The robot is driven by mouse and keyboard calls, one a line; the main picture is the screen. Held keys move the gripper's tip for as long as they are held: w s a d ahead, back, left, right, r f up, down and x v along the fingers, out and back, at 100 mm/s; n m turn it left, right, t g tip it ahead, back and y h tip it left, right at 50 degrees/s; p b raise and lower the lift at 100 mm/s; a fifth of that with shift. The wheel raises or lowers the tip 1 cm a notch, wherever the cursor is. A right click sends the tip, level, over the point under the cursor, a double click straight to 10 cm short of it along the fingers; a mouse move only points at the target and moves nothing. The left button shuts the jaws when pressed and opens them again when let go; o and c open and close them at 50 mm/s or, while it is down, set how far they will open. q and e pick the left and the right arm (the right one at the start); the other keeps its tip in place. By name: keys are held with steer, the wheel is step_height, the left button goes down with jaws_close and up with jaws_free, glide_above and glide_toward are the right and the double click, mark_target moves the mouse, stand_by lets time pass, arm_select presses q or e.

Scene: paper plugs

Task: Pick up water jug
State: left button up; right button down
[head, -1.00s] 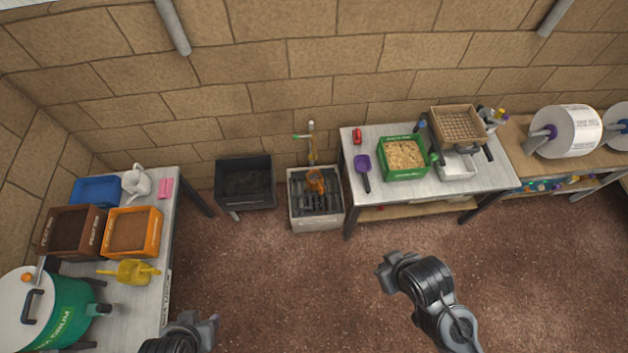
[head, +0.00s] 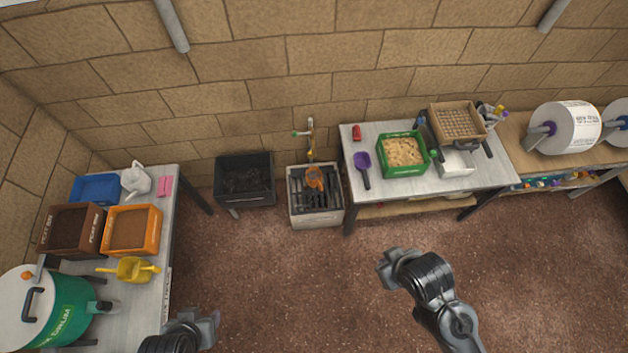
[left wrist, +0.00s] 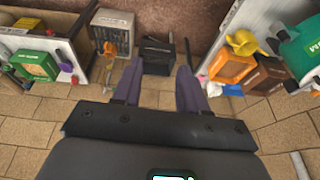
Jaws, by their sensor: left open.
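An orange jug (head: 315,178) stands on the dark grate of a pale sink box (head: 318,215) under a wall tap (head: 308,135). It also shows in the left wrist view (left wrist: 111,49). A white can with a spout (head: 136,180) stands on the left table. My left gripper (head: 212,325) is at the bottom of the head view, well in front of the sink. In the left wrist view its fingers (left wrist: 160,65) are apart with nothing between them. My right gripper (head: 387,270) is over the floor, right of and nearer than the sink; its jaws are unclear.
A black bin (head: 245,181) stands left of the sink. The left table (head: 150,290) holds boxes, a yellow scoop (head: 133,270) and a green drum (head: 62,310). The right table (head: 360,140) holds a green crate (head: 403,155) and a purple scoop (head: 362,167). The middle floor is clear.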

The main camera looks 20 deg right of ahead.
arm_select(q)
steer(key=o, duration=1.1)
steer(key=shift+w+d, duration=0.1)
